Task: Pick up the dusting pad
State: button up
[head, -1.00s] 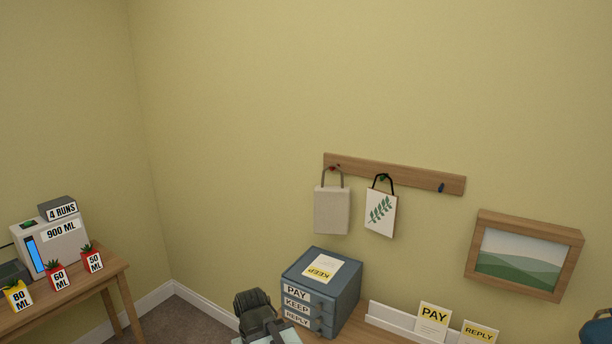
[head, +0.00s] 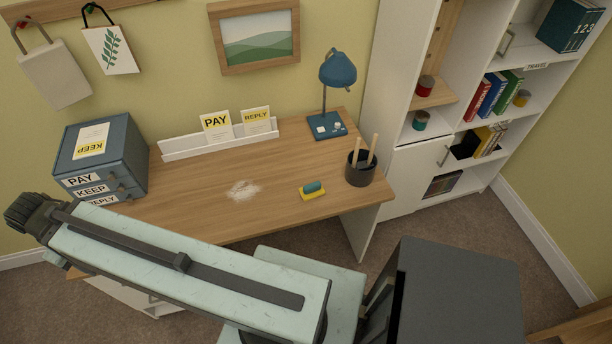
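The dusting pad (head: 313,190) lies on the right part of the wooden desk. It looks like a yellow pad with a teal grip on top. A whitish dusty patch (head: 243,190) is on the desk to its left. My gripper (head: 28,212) is at the far left of the head view, at the end of my arm, well away from the pad. Its fingers are dark and small, and I cannot make out whether they are open or shut.
The desk (head: 200,213) also bears a blue drawer unit (head: 130,150), a white card rack (head: 185,148), a blue lamp (head: 338,70) and a dark pencil cup (head: 360,172) close right of the pad. A white shelf unit (head: 405,80) stands right.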

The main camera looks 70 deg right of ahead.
aim_at(309, 193)
jog(key=z, duration=2.45)
